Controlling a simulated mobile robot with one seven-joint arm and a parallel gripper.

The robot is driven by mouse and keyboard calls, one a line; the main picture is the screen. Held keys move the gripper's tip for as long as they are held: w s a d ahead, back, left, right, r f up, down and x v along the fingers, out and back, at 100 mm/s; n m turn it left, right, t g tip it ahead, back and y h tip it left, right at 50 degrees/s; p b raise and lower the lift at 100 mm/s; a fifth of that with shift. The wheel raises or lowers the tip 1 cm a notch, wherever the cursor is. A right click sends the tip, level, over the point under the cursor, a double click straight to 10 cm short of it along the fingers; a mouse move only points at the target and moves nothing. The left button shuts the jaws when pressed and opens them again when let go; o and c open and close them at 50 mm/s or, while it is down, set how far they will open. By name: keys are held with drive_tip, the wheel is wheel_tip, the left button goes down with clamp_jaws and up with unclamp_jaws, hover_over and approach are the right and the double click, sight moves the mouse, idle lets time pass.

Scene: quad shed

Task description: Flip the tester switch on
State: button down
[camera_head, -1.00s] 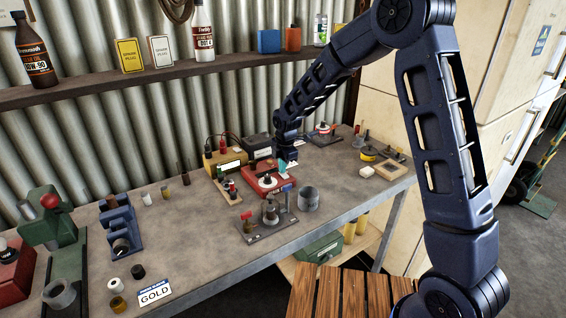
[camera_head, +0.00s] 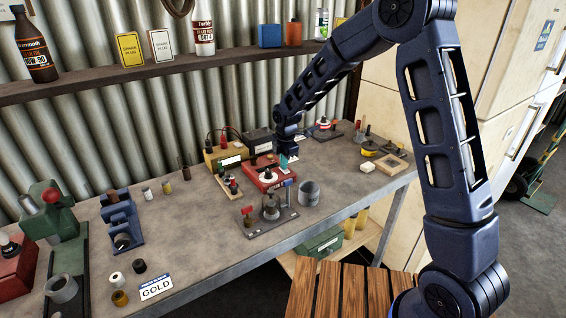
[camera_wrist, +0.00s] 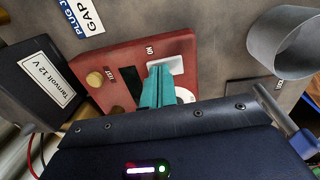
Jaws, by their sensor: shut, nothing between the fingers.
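The tester is a red box (camera_head: 262,181) in the middle of the bench; it also shows in the wrist view (camera_wrist: 85,62). Its top has a brass knob (camera_wrist: 95,79), a dark slot, a white plate (camera_wrist: 176,64) beside the "ON" marking, and a round white dial partly behind my fingers. My gripper (camera_head: 284,166) reaches down over the tester from behind. In the wrist view its teal fingertips (camera_wrist: 159,70) are together and empty, at the edge of the white plate. They cover part of the top, so I cannot make out the switch lever or its position, nor whether they touch it.
A black "Tarnvolt 12 V" battery (camera_wrist: 42,82) stands close to the tester. A grey metal cup (camera_head: 308,192) and a stand with a red-handled part (camera_head: 268,219) are in front. A yellow box with cables (camera_head: 222,155) is behind left.

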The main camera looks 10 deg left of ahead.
sight(286, 171)
drive_tip(key=shift+s+d, duration=0.35)
drive_tip(key=shift+r, duration=0.1)
wheel_tip(286, 171, up, 14)
drive_tip(key=s+d, duration=0.1)
drive_tip(key=shift+s+d, duration=0.15)
drive_tip(key=shift+s, duration=0.05)
idle(0.4)
drive_tip(key=shift+w+a, duration=0.45)
drive_tip(key=shift+w, duration=0.1)
drive_tip(key=f, duration=0.4)
drive_tip(key=w+a+f, duration=0.1)
drive_tip(key=f, duration=0.9)
drive_tip(key=shift+w+a, duration=0.15)
drive_tip(key=shift+a, duration=0.05)
